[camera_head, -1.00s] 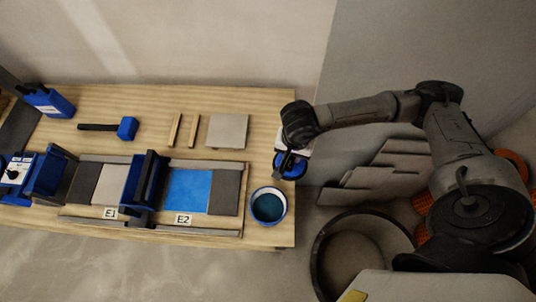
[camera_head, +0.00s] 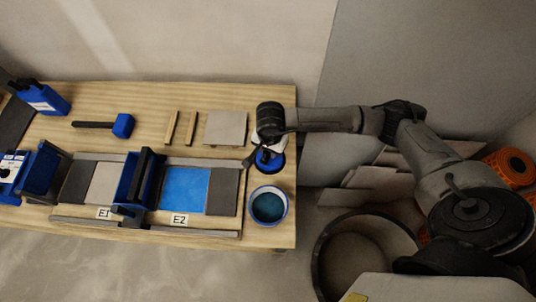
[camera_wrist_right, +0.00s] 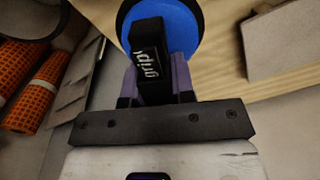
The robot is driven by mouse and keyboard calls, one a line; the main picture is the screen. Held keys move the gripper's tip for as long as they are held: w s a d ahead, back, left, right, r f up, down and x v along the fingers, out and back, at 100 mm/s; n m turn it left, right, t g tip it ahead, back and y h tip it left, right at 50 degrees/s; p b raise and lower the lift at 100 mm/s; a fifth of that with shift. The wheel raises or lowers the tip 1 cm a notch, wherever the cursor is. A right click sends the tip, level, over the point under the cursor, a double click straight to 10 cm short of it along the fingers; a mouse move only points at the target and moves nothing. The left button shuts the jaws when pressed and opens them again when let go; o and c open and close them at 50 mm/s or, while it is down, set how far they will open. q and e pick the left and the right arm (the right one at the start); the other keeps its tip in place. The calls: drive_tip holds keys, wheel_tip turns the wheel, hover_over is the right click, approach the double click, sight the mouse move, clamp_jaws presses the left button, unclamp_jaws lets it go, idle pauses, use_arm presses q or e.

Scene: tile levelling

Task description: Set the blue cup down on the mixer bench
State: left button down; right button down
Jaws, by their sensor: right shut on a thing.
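The blue cup (camera_head: 275,165) is a round blue suction disc with a black handle marked "grip". It shows near the bench's right end in the head view, and large at the top of the right wrist view (camera_wrist_right: 188,22). My right gripper (camera_wrist_right: 157,92) is shut on its black handle. In the head view that gripper (camera_head: 267,150) is partly hidden by my wrist. The cup is over the wooden bench (camera_head: 285,110); I cannot tell whether it touches the top. No label marks this as the mixer bench. My left gripper is not in view.
A bucket of teal liquid (camera_head: 268,207) stands just in front of the cup. A grey tile (camera_head: 226,128), two wooden strips and a blue mallet (camera_head: 122,125) lie farther left. The tile frame with a blue bed (camera_head: 184,188) is close by. A large tub (camera_head: 355,258) stands off the bench.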

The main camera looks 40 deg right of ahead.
sight(271, 166)
drive_tip(key=shift+w+a+f, duration=0.15)
drive_tip(key=shift+w, duration=0.2)
wheel_tip(271, 166, down, 3)
drive_tip(key=shift+f+b, duration=0.2)
drive_tip(key=shift+b, duration=0.45)
drive_tip(key=shift+f, duration=0.3)
drive_tip(key=shift+f, duration=0.2)
drive_tip(key=c, duration=1)
unclamp_jaws()
drive_tip(key=shift+o, duration=0.2)
